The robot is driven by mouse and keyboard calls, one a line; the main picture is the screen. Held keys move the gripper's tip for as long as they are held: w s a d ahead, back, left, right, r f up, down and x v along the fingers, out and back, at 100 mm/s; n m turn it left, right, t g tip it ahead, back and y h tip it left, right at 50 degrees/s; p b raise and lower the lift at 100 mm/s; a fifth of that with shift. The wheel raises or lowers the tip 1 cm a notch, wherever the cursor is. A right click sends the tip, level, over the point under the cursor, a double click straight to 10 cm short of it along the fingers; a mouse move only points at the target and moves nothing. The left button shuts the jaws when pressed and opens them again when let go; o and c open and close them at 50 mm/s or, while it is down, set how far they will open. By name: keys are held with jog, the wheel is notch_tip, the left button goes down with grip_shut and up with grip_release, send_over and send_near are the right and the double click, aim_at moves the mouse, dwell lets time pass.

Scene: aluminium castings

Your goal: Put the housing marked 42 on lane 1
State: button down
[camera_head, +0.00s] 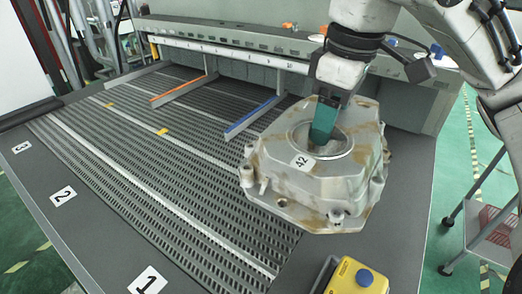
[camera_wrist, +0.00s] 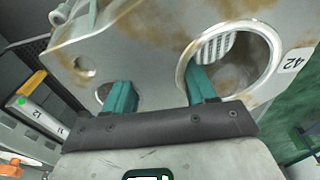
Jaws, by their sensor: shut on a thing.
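The housing marked 42 (camera_head: 345,180) is a grey aluminium casting with brown stains and a large round bore. Its 42 label (camera_head: 302,162) shows in both views. My gripper (camera_head: 322,132) is shut on the housing from above; one teal finger reaches into the large bore. In the wrist view my gripper (camera_wrist: 160,92) has its other finger at a smaller opening, with housing metal between. The housing appears held above the right part of the slotted table. Lane 1 (camera_head: 215,215) runs beside the card marked 1 (camera_head: 148,280). The housing hides part of this lane.
Cards marked 2 (camera_head: 63,195) and 3 (camera_head: 21,147) mark lanes further left. A blue divider (camera_head: 252,117) and an orange divider (camera_head: 178,90) stand at the back. A yellow box with a blue button (camera_head: 357,277) sits at the front right. The visible lane surfaces are clear of castings.

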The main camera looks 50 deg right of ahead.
jog(key=shift+w+r+p, duration=0.1)
jog(key=shift+w+p, duration=0.55)
jog(key=shift+p, duration=0.25)
jog(key=w+f+p, duration=0.1)
jog(key=w, duration=0.1)
jog(key=w+f, duration=0.1)
jog(key=w, duration=0.2)
jog(key=w+a+f+p, duration=0.1)
jog(key=w+f, duration=0.1)
jog(key=w, duration=0.1)
jog(key=shift+p, duration=0.35)
jog(key=w+f, duration=0.4)
jog(key=f, duration=0.1)
jog(key=shift+w+a+f, duration=0.15)
jog(key=shift+a+f, duration=0.05)
jog(key=shift+f, duration=0.05)
jog(key=shift+w+f+b, duration=0.25)
jog(key=shift+f+b, duration=0.05)
jog(key=shift+f, duration=1.45)
jog(key=shift+c, duration=1.8)
grip_release()
jog(key=shift+f, duration=0.1)
